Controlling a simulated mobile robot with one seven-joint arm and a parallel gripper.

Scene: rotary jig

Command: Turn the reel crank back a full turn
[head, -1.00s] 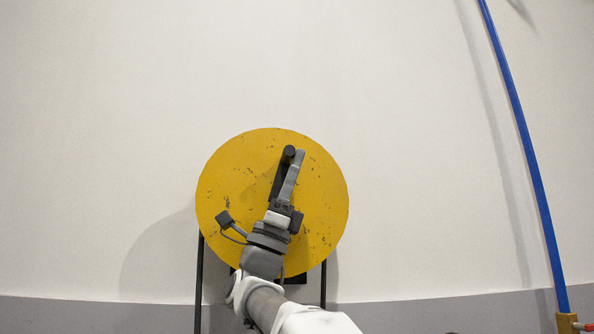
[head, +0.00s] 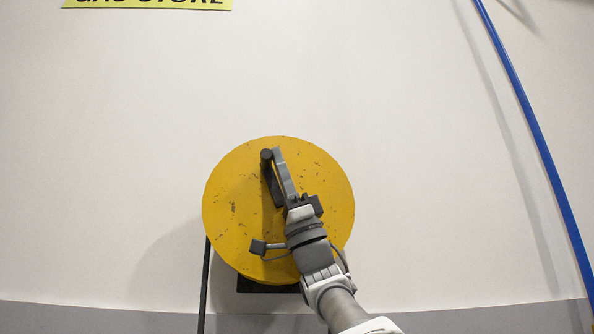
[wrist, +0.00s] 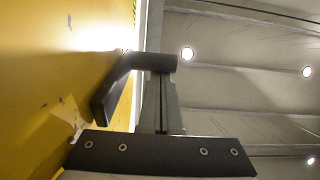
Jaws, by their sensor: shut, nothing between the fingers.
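The reel is a round yellow disc (head: 322,182) with dark scuffs, on the wall in the head view. Its black crank (head: 268,185) runs up from near the disc's middle to a dark round handle (head: 266,155) near the top, slightly left of centre. My gripper (head: 278,153) is shut and empty, its grey fingers lying along the right side of the handle, seemingly against it. In the wrist view the crank handle (wrist: 150,62) crosses by the fingertips, with the crank arm (wrist: 108,95) at left. My fingers partly hide the crank.
A blue hose or pipe (head: 545,150) runs down the wall at right. A yellow sign (head: 148,3) is cut off at the top left. A dark post (head: 204,285) stands below the disc's left side. The pale wall around the disc is clear.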

